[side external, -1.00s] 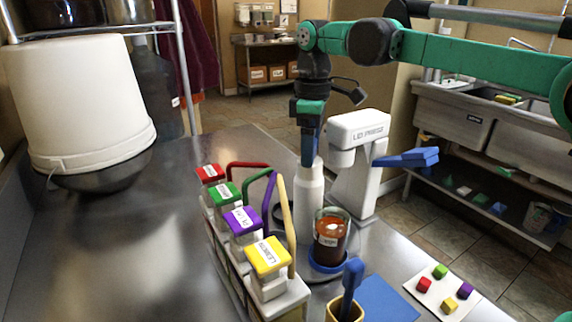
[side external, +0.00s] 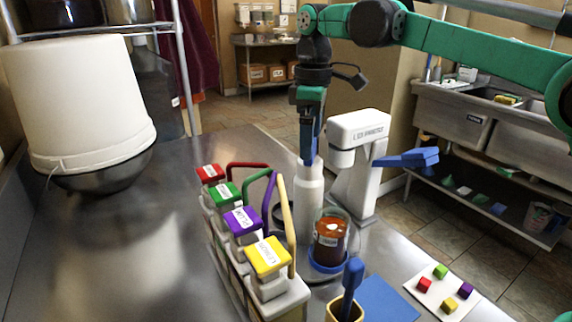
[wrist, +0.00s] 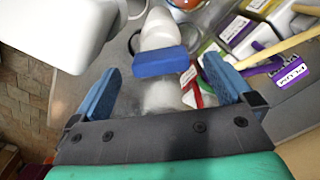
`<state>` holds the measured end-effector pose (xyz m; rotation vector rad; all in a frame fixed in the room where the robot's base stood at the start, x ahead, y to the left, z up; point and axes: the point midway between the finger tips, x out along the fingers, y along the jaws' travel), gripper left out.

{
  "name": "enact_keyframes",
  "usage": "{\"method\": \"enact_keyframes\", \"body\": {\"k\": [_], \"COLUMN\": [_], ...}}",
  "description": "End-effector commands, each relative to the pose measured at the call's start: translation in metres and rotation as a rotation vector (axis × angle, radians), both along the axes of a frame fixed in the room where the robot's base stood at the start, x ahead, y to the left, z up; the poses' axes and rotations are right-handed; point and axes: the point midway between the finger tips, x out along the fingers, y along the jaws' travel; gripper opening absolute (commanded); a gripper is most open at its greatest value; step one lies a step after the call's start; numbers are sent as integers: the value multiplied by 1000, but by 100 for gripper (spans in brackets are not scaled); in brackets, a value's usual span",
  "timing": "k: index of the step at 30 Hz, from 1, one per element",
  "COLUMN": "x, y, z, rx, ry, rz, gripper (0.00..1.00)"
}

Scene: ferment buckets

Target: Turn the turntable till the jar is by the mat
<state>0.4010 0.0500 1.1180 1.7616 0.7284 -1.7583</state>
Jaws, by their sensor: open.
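The jar (side external: 330,237) is clear with amber contents and stands upright on a blue round base (side external: 327,264) in the side view. Its edge also shows at the top of the wrist view (wrist: 186,4). The blue mat (side external: 388,300) lies just right and in front of it. A white bottle-shaped post (side external: 309,200) rises behind the jar. My gripper (side external: 308,160) is open, pointing down at the top of this post. In the wrist view a blue bar (wrist: 160,62) over white shapes lies between my spread fingers. I cannot make out the turntable's full outline.
A rack with red, green, purple and yellow-lidded containers (side external: 268,256) stands close left. A white press (side external: 357,150) with a blue lever stands close behind right. A pot with a blue-handled tool (side external: 346,308) is in front. A white card (side external: 443,292) holds coloured cubes.

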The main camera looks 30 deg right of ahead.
Motion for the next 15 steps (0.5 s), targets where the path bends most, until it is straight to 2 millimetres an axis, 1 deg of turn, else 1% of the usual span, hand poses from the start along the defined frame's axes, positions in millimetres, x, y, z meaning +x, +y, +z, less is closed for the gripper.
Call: {"method": "enact_keyframes", "body": {"k": [1,3,7,11,15], "x": [0,0,0,0,0], "y": [0,0,0,0,0], "z": [7,16,28,35,37], "rx": [0,1,0,0,0], "ry": [0,-1,-1,-1,-1], "rz": [0,0,0,0,0], "gripper": [100,100,100,100,100]}}
